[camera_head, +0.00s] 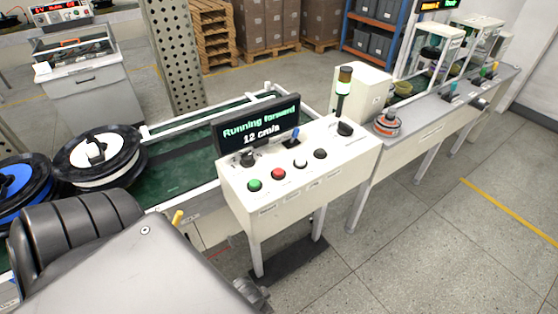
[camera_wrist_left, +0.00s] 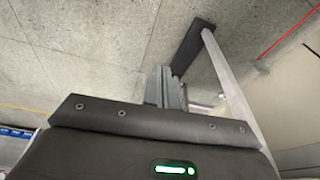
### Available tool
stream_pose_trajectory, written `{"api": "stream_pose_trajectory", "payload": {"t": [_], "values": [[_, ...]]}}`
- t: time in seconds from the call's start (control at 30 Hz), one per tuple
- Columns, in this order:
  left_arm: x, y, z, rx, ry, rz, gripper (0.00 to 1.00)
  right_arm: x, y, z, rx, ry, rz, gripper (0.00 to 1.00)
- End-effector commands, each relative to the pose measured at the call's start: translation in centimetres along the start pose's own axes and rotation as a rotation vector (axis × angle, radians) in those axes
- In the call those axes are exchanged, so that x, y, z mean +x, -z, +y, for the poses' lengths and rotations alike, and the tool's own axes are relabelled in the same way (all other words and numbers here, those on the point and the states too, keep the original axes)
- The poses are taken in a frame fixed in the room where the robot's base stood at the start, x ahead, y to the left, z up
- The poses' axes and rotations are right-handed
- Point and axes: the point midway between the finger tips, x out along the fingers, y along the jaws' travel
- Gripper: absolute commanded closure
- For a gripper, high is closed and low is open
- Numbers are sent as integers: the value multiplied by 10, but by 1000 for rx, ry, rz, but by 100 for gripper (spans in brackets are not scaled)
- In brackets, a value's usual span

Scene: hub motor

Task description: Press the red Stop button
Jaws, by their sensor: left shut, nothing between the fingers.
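The console's screen (camera_head: 255,125) reads "Running forward 12 cm/s". My left arm fills the lower left of the head view and mostly hides its gripper there. In the left wrist view my left gripper (camera_wrist_left: 168,88) is shut and empty, above the floor near a console leg (camera_wrist_left: 230,90). It is apart from the button. My right gripper is not in view.
A green conveyor belt (camera_head: 172,172) runs behind the console, with cable reels (camera_head: 98,155) at left. A grey bench (camera_head: 430,125) extends to the right. The floor in front of the console is clear.

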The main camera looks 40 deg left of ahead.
Motion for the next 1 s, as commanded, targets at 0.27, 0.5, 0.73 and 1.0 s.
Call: {"api": "stream_pose_trajectory", "payload": {"t": [0.27,0.5,0.73,1.0], "values": [[-172,100,-16,82,50,238,100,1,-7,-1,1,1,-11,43],[-256,249,-17,413,110,695,100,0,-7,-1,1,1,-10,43],[-308,320,-52,765,118,831,100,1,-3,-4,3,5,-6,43],[-351,323,-162,822,176,641,100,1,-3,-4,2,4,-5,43]]}}
